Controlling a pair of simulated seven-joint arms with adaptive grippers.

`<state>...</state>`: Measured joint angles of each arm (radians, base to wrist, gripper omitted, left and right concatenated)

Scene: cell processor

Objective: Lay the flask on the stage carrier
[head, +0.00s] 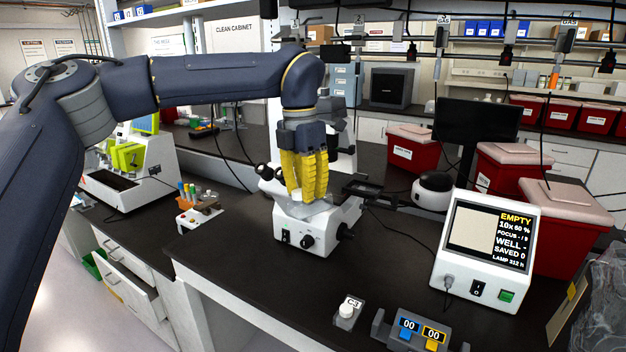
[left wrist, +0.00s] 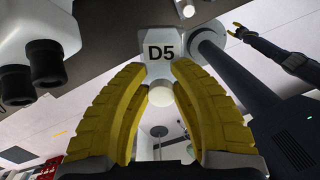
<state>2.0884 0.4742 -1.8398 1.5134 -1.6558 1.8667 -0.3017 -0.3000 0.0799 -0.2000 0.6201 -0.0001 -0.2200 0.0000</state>
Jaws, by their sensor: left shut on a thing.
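My left gripper (head: 312,196) points down over the front of the white inverted microscope. Its yellow fingers are shut on the clear flask (head: 318,207), whose see-through body shows faintly below the fingertips. In the left wrist view the flask's D5 label (left wrist: 160,52) and round white cap (left wrist: 160,94) show between the fingers of my left gripper (left wrist: 160,75). The dark stage carrier (head: 362,186) shows on the microscope just right of the fingers; the flask appears apart from it. My right gripper (left wrist: 238,29) shows small in the left wrist view, its fingers spread and empty.
The microscope's base (head: 305,238) stands on the dark bench, with eyepieces (head: 268,172) at its left. A display unit (head: 487,250) reading EMPTY stands at the right. A small block marked C-3 (head: 347,312) and a blue-and-yellow counter (head: 417,330) sit in front. Red bins (head: 412,150) stand behind.

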